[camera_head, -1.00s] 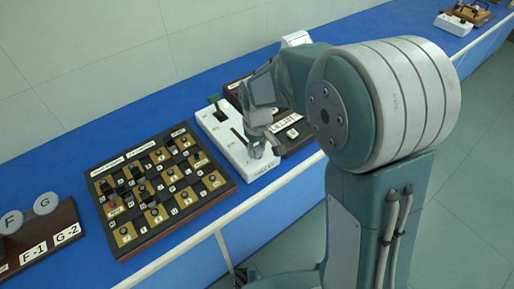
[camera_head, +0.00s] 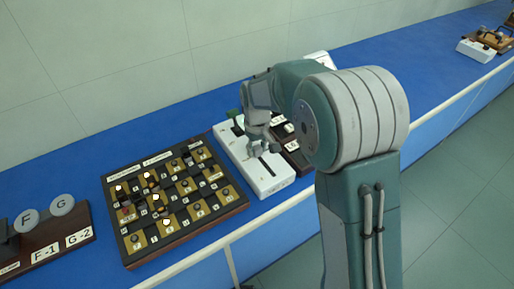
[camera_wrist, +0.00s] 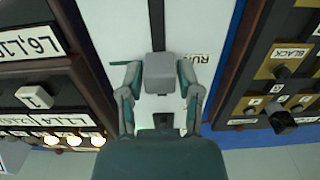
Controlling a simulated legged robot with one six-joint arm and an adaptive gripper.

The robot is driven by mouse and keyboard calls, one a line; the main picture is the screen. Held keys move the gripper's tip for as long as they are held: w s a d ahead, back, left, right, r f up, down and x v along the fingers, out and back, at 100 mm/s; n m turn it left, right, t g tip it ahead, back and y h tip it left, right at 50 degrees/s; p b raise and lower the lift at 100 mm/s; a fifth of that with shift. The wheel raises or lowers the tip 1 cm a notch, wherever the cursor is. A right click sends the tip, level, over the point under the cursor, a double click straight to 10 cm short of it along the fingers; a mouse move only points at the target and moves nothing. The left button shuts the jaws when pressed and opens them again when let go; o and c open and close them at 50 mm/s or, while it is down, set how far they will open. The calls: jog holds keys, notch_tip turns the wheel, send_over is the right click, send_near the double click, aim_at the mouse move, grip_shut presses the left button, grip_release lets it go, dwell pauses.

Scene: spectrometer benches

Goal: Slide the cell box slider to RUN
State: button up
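The white cell box (camera_head: 268,182) lies on the blue bench with a dark lengthwise slot. A RUN label (camera_wrist: 201,62) is right beside this block, partly covered by a finger. In the head view my gripper hides the knob.
A dark board with gold squares and plugs (camera_head: 172,200) stands close on the left of the box. Another dark panel with labels (camera_head: 291,146) is close on its right. Discs F and G (camera_head: 62,204) are at far left. The bench front edge is clear.

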aim_at(256, 146)
jog(key=shift+o, duration=0.2)
jog(key=shift+w+r, duration=0.1)
jog(key=shift+r, duration=0.05)
jog(key=shift+r, duration=0.35)
notch_tip(256, 146, up, 11)
dwell(0.5)
jog(key=s+d+r+m+t, duration=0.3)
jog(key=s+d+r, duration=0.5)
jog(key=s+d, duration=0.25)
jog(key=s+d+f+m+t, duration=0.1)
jog(key=s+d+m, duration=0.1)
jog(key=s, duration=0.5)
jog(key=s+d+f+m+t, duration=0.1)
jog(key=s+d, duration=0.3)
jog(key=s, duration=0.4)
jog(key=shift+s+d+f+m+t, duration=0.15)
jog(key=shift+d+m+t, duration=0.15)
jog(key=shift+m, duration=0.1)
